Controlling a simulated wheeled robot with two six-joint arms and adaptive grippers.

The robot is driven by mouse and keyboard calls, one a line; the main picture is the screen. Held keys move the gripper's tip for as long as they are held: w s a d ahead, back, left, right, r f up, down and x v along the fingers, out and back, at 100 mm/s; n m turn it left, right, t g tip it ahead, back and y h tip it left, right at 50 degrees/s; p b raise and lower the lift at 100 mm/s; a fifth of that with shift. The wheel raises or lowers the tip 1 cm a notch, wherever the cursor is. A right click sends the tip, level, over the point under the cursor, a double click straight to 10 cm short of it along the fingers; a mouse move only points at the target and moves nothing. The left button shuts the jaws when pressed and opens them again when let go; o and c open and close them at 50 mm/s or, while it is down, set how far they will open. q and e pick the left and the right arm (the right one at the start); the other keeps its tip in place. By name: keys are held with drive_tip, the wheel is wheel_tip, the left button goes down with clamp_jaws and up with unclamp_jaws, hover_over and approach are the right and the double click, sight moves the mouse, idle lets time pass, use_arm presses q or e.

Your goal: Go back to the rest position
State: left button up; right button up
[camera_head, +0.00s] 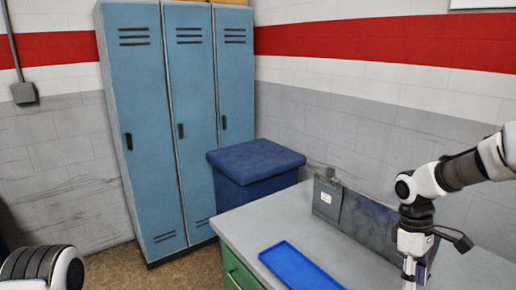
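My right arm comes in from the right edge, bent at the elbow, and points down over the grey-topped bench (240,222). My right gripper (409,268) hangs at its lower end, above the right part of the bench. Its tips are small and near the picture's bottom edge, so I cannot tell whether it is open or shut. I see no object clearly held in it. Only a rounded piece of my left arm shows in the bottom left corner. My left gripper is out of the picture.
An empty-looking blue tray (298,268) lies on the bench, left of my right gripper. A grey panel-like box (328,197) stands along the bench's back. A dark blue lidded bin (256,160) and blue lockers (188,120) stand behind. Floor (125,268) is clear before the lockers.

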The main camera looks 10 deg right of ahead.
drive_tip(key=s+a+f+m+g+b, duration=0.1)
drive_tip(key=s+a+f, duration=0.4)
drive_tip(key=s+f, duration=0.55)
drive_tip(key=s+a+f+m+g+y+b, duration=0.1)
drive_tip(key=s+a+f, duration=0.5)
drive_tip(key=s+f, duration=0.4)
drive_tip(key=s+a+f+m+g+b, duration=0.1)
drive_tip(key=s+a+f, duration=0.4)
drive_tip(key=s+f, duration=0.5)
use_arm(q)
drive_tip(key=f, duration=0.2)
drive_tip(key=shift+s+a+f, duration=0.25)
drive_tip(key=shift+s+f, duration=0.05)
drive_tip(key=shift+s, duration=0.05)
use_arm(e)
drive_tip(key=w+f+m+t, duration=0.3)
drive_tip(key=w+t, duration=0.3)
drive_tip(key=w, duration=0.2)
drive_tip(key=shift+f, duration=0.25)
drive_tip(key=shift+w+d, duration=0.1)
